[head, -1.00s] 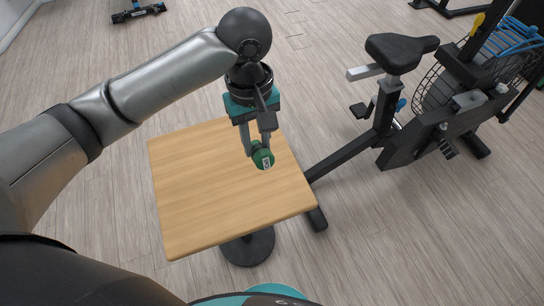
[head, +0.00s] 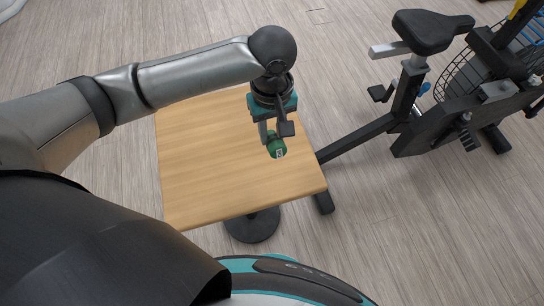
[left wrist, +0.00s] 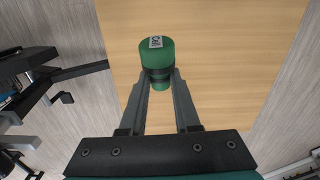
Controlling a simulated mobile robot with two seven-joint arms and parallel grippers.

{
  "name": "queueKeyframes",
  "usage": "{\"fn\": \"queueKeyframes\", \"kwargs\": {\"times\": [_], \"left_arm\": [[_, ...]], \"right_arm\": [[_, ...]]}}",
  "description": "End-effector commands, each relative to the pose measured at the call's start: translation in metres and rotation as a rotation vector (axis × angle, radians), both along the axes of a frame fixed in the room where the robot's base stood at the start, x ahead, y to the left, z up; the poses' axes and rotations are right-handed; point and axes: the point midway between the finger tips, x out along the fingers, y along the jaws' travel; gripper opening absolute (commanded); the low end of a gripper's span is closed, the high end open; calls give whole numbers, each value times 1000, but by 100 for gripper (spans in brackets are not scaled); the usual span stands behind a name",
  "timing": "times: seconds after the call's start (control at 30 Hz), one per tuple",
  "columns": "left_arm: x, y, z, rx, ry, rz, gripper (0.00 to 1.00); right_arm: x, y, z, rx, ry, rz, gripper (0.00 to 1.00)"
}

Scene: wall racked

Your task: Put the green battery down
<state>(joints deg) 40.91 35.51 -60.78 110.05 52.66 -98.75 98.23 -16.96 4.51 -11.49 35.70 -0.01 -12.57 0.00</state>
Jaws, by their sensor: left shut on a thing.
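The green battery (head: 278,147) is a short green cylinder with a dark band and a small white label. It also shows in the left wrist view (left wrist: 155,53), between the fingertips. My left gripper (head: 271,137) is shut on it and points down over the right part of the wooden table (head: 205,180). I cannot tell whether the battery touches the tabletop. My right gripper is not in view.
The tabletop is otherwise bare, with free room left of and in front of the battery. An exercise bike (head: 425,100) stands close to the table's right side, its dark bar reaching toward the table. The wooden floor around is mostly clear.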

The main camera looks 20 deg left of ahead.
Motion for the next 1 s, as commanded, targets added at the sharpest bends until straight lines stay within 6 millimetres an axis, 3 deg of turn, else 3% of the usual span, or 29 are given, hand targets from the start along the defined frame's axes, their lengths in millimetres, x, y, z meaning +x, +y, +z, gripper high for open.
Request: {"fn": "queueKeyframes", "kwargs": {"times": [0.03,0.2,0.5,0.7,0.93,0.97,1.0], "left_arm": [[0,1,-18,2,2,2,0],[0,1,-51,2,0,1,0],[-1,0,-81,1,2,1,0],[0,0,-98,0,0,0,0],[0,0,-100,0,-1,-1,0],[0,0,-100,0,-1,-1,34],[0,0,-100,0,-1,-1,38]], "right_arm": [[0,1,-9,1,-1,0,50],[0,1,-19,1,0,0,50],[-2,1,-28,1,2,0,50],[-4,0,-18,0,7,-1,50],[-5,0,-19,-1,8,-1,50],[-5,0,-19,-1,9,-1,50],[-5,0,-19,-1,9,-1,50]]}}
